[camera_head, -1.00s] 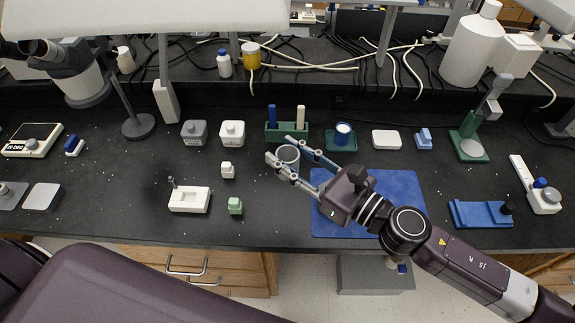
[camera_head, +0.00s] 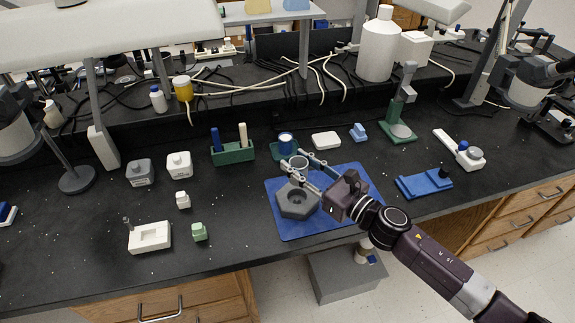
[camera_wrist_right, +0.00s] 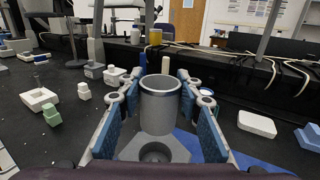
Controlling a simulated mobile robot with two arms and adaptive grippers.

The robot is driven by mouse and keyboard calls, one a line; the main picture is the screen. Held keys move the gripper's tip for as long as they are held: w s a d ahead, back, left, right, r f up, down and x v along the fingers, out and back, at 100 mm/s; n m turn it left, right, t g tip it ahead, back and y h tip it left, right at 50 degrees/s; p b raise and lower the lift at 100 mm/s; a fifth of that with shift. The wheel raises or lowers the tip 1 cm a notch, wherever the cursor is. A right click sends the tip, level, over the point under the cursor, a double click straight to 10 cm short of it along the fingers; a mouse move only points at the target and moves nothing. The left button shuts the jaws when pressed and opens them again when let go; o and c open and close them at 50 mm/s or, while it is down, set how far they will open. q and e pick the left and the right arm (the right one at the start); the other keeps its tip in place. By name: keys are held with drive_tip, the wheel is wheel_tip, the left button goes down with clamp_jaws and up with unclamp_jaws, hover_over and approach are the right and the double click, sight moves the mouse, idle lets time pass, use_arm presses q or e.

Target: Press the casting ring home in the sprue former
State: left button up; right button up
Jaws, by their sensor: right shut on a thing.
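The casting ring (camera_head: 299,163) is a grey open cylinder. My right gripper (camera_head: 300,168) is shut on it, one finger on each side. In the right wrist view the ring (camera_wrist_right: 160,108) stands upright between the blue finger pads, its open top visible. The sprue former (camera_head: 296,201) is a dark grey hexagonal block with a round recess, lying on the blue mat (camera_head: 340,218). In the right wrist view the former (camera_wrist_right: 155,153) shows below the ring, and the two look apart. My left gripper is not in view.
A green rack (camera_head: 233,154) with a blue and a cream stick stands behind and left of the mat. A green holder with a blue-and-white cup (camera_head: 286,143) is just behind the ring. A blue tray (camera_head: 424,184) lies right. Open bench lies left of the mat.

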drive_tip(key=shift+f, duration=0.1)
drive_tip(key=shift+f+b, duration=0.35)
drive_tip(key=shift+b, duration=0.1)
wheel_tip(320, 180, down, 3)
drive_tip(key=b, duration=0.2)
drive_tip(key=shift+b, duration=0.4)
drive_tip(key=shift+f+b, duration=0.7)
drive_tip(key=shift+f, duration=0.2)
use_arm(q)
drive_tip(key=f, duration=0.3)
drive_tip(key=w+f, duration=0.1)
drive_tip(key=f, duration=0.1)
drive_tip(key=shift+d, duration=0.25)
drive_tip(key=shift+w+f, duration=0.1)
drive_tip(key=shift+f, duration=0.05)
use_arm(e)
drive_tip(key=shift+f, duration=0.1)
